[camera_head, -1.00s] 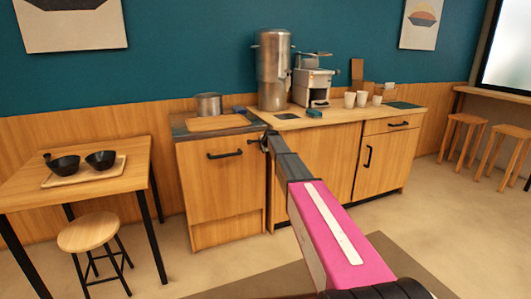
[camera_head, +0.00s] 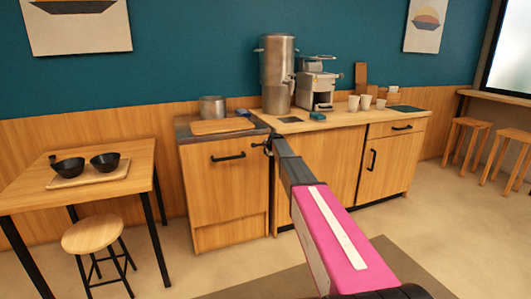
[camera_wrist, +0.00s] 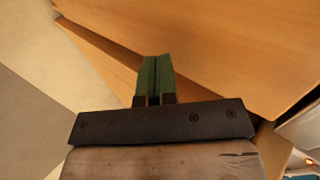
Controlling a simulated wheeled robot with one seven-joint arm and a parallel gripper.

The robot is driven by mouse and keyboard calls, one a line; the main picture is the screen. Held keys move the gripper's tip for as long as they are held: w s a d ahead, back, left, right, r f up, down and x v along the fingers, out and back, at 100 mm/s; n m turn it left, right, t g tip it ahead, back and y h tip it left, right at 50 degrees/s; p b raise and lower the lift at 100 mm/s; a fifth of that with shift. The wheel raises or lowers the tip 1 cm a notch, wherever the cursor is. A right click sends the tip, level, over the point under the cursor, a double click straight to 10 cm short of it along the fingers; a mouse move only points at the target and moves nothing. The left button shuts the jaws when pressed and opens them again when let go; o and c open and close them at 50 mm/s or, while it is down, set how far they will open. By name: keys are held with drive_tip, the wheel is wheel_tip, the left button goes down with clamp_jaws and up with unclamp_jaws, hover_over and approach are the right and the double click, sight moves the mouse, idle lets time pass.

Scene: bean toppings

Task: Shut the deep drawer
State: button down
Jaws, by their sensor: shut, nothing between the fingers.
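The deep drawer (camera_head: 222,190) is the tall wooden front with a black bar handle (camera_head: 228,156) in the left cabinet, in the head view. I cannot tell from this angle how far it stands out. My gripper (camera_head: 267,144) is at the far end of my arm, by the drawer's upper right edge. In the wrist view my gripper (camera_wrist: 155,75) has its green fingers together with nothing between them. Wooden panels lie beyond the fingertips there, with a dark slanting gap at left. Contact with the wood cannot be told.
A cutting board (camera_head: 222,126) and a pot (camera_head: 212,107) are on the left cabinet. A steel urn (camera_head: 277,75), a coffee machine (camera_head: 316,85) and cups stand on the right counter (camera_head: 345,116). A table (camera_head: 110,190) and stool (camera_head: 93,234) are at left. Floor is clear before the cabinets.

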drive_tip(key=s+f+v, duration=0.1)
drive_tip(key=v, duration=1)
drive_tip(key=s+f+n+g+h, duration=0.1)
drive_tip(key=s+f+n+g, duration=0.2)
drive_tip(key=s, duration=1.4)
drive_tip(key=s+d+f+n+g, duration=0.1)
drive_tip(key=s+f+n+g, duration=0.2)
drive_tip(key=s, duration=1.5)
drive_tip(key=s+d+f+n+g+h, duration=0.1)
drive_tip(key=s+f+n+g, duration=0.2)
drive_tip(key=s+f+n, duration=0.5)
drive_tip(key=s+f, duration=0.7)
drive_tip(key=s, duration=0.2)
drive_tip(key=shift+s+d+f+n+h, duration=0.2)
drive_tip(key=shift+s+n+h, duration=0.1)
drive_tip(key=shift+n, duration=0.1)
